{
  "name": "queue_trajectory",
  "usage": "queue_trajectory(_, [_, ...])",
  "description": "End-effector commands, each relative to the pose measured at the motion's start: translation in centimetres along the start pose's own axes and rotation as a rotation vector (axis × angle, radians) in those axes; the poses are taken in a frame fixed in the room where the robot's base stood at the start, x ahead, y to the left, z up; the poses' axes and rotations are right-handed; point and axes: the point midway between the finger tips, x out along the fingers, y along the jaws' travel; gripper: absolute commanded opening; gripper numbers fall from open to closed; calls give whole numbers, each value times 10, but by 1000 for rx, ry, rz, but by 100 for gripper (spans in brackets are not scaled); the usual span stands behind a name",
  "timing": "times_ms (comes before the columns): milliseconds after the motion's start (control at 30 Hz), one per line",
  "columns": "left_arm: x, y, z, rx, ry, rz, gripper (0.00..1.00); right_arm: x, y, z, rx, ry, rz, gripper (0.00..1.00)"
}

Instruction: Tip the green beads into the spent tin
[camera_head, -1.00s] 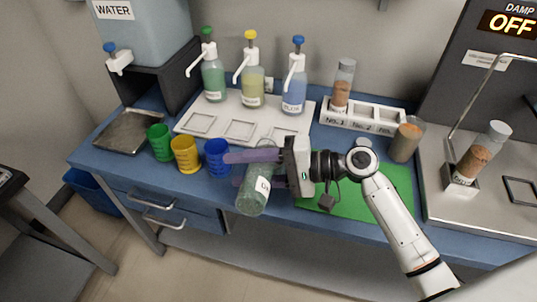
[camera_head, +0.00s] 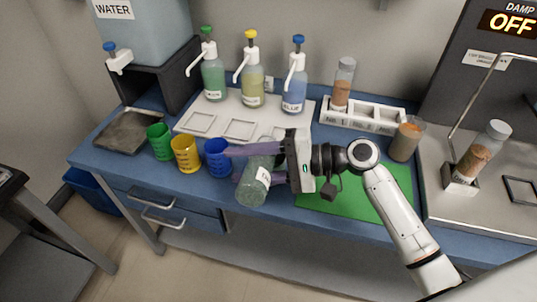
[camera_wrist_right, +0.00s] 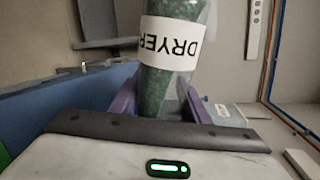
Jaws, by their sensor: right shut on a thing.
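A clear jar of green beads (camera_head: 252,191) with a white label is held in my right gripper (camera_head: 248,166), just in front of the blue cup at the bench's front edge. The jar looks tilted, with part of it hidden behind the purple fingers. In the right wrist view the jar (camera_wrist_right: 168,88) sits between the fingers, its label reading "DRYER" upside down. A shallow grey metal tray (camera_head: 128,146) lies at the bench's left end; I read no "spent" mark on it. My left gripper is out of view.
Green (camera_head: 159,143), yellow (camera_head: 185,155) and blue (camera_head: 216,158) cups stand in a row between tray and jar. Pump bottles stand behind them on a white board (camera_head: 188,127). A green mat (camera_head: 375,198) lies beneath my right arm. A beaker (camera_head: 405,142) stands behind the arm.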

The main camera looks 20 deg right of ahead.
Motion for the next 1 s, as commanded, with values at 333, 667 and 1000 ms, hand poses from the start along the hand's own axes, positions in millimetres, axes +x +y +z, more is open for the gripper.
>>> queue_trajectory(333, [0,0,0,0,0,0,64,-1,-3,0,19,-5,-2,11])
queue_trajectory(667, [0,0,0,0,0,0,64,-1,-5,0,36,-9,-2,11])
queue_trajectory(1000, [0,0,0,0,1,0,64,-1,-6,-1,54,-13,-2,11])
